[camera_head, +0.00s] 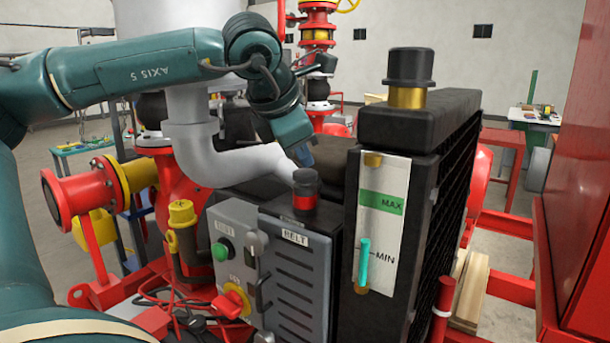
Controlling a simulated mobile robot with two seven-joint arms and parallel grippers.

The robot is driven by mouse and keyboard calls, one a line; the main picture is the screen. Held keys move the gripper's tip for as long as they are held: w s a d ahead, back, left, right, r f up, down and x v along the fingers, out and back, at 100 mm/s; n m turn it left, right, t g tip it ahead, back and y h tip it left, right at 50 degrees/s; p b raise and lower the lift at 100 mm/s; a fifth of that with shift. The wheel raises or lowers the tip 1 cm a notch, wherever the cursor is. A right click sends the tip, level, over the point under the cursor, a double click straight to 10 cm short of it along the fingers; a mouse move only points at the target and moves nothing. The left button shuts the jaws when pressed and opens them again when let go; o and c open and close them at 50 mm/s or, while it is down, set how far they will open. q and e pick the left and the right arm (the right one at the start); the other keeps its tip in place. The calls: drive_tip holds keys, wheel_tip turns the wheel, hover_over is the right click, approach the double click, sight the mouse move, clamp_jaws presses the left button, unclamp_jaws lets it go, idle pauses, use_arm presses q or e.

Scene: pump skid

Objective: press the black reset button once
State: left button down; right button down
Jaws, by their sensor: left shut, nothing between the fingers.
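A round black-topped piece with a red band (305,188) stands upright on top of the grey box marked BELT (300,265); I see no reset label on it. My left gripper (303,156) is shut and empty, pointing down just above this black top; I cannot tell whether they touch. On the grey control panel (230,220) beside the box are a green button (221,251), a dark knob or handle (252,246) and a red rotary switch on yellow (233,301). Which black part is the reset button is not clear. My right gripper is not in view.
A tall black finned unit (405,120) with a black cap (410,66) and MAX/MIN gauge (381,220) stands close right of the box. A white pipe (205,145) and red flanged pipework (75,197) lie left. Red cables (160,300) hang below the panel.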

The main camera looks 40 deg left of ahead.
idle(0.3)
use_arm(q)
drive_tip(key=shift+f+b, duration=0.55)
drive_tip(key=shift+f, duration=0.05)
idle(0.4)
drive_tip(key=shift+r, duration=0.1)
drive_tip(key=shift+r+p, duration=0.4)
drive_tip(key=shift+r, duration=0.05)
drive_tip(key=shift+r+p, duration=0.3)
drive_tip(key=shift+r, duration=0.15)
drive_tip(key=shift+r, duration=0.15)
